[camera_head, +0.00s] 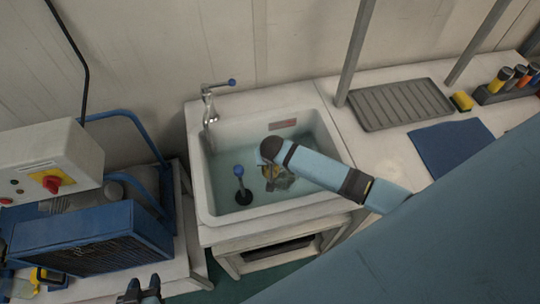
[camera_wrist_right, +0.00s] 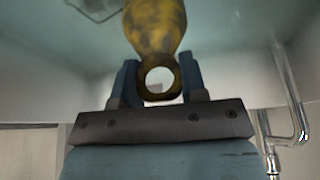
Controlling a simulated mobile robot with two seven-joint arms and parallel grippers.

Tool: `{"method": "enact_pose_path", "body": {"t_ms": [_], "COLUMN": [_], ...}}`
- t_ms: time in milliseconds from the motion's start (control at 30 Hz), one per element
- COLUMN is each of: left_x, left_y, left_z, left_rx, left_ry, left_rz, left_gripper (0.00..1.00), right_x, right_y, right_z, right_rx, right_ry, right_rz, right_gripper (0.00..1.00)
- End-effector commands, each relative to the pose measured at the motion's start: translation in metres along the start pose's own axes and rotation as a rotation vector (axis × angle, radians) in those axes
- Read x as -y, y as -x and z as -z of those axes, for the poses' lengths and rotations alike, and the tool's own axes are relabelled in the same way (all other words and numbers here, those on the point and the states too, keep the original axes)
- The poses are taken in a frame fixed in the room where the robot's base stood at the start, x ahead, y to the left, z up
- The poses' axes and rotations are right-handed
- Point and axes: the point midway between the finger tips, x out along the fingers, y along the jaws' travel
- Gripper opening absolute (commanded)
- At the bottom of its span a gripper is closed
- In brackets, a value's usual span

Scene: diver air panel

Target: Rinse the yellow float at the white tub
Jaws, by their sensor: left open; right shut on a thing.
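The white tub (camera_head: 204,190) is a sink basin with water in it, set in a white counter. My right arm reaches into it from the right. In the right wrist view my right gripper (camera_wrist_right: 158,85) is shut on the yellow float (camera_wrist_right: 157,28) at its ringed end. The float's yellow surface carries dark patches. In the head view the float (camera_head: 278,178) shows partly beside the arm, low in the tub at the water; how deep it sits I cannot tell. My left gripper (camera_head: 141,292) is open and empty at the bottom edge, well away from the tub.
A tap (camera_head: 209,105) with a blue knob stands at the tub's back left. A blue-topped dark post (camera_head: 241,185) rises inside the tub. A grey ribbed tray (camera_head: 400,103), a yellow sponge (camera_head: 462,101) and a blue mat (camera_head: 450,148) lie right. A blue machine (camera_head: 95,240) stands left.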

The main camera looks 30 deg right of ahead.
Motion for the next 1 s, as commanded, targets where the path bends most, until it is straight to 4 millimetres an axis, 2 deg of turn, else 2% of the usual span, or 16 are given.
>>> {"method": "enact_pose_path", "body": {"t_ms": [33, 100, 400, 1000], "left_x": [0.0, 0.0, -0.003, -0.007], "left_y": [-0.006, -0.01, -0.022, -0.024], "left_z": [-0.011, -0.017, -0.033, -0.032], "left_rx": [0.002, 0.005, 0.008, 0.001], "left_ry": [-0.006, -0.014, -0.016, -0.013], "left_rz": [-0.004, -0.008, -0.02, -0.026], "left_gripper": [0.43, 0.43, 0.43, 0.43], "right_x": [0.0, -0.001, 0.0, 0.0], "right_y": [-0.011, -0.017, -0.036, -0.04], "right_z": [-0.004, -0.007, -0.015, -0.016], "right_rx": [-0.001, -0.001, 0.0, 0.0], "right_ry": [0.001, 0.001, 0.0, 0.0], "right_rz": [-0.001, -0.001, 0.0, -0.001], "right_gripper": [0.01, 0.01, 0.01, 0.01]}}
